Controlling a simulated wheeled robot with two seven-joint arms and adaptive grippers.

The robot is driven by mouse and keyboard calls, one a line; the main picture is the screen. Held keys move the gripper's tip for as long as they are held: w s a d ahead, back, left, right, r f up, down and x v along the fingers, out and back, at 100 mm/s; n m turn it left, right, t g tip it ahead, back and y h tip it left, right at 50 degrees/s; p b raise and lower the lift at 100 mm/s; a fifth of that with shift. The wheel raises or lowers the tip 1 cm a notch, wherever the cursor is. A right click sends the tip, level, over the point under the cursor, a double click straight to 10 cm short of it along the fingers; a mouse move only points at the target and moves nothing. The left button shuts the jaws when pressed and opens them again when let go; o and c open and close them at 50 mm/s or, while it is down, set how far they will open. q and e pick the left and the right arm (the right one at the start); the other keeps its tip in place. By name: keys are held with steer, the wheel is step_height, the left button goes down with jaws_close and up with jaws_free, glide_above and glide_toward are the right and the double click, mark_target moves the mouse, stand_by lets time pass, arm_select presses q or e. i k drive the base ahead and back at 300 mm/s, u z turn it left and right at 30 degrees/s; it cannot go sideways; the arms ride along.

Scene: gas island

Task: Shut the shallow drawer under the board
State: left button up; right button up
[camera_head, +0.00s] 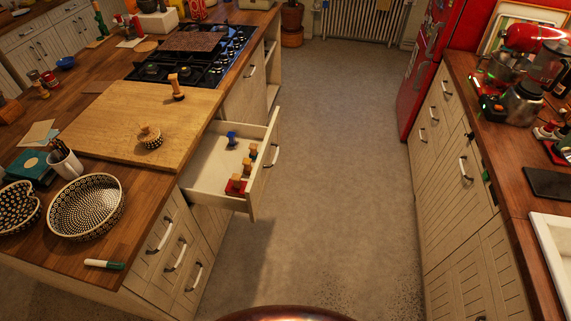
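The shallow drawer (206,181) is pulled out from the island, just under the wooden board (110,127). Its front panel (262,178) carries a dark-and-silver handle (274,155) on the outer face. Inside the drawer are a blue item (231,138), small wooden-topped items (250,160) and a red item (236,184). On the board stand a wooden stamp-like piece (176,88) and a patterned round pot with a knob (150,138). Neither of my grippers is in view.
Patterned bowls (88,206), a white cup of utensils (66,162) and a green-tipped marker (104,264) lie on the counter. Closed drawers (172,250) are nearer below. The aisle floor (335,170) is clear, with a counter (510,190) and red fridge (430,65) at right.

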mark_target(205, 180)
steer(key=z, duration=0.5)
steer(key=i, duration=1.2)
steer(key=u, duration=0.85)
steer(key=i, duration=0.25)
steer(key=u, duration=0.35)
steer(key=k, duration=0.25)
steer(key=z, duration=0.65)
steer(key=i, duration=0.35)
steer(key=u, duration=0.2)
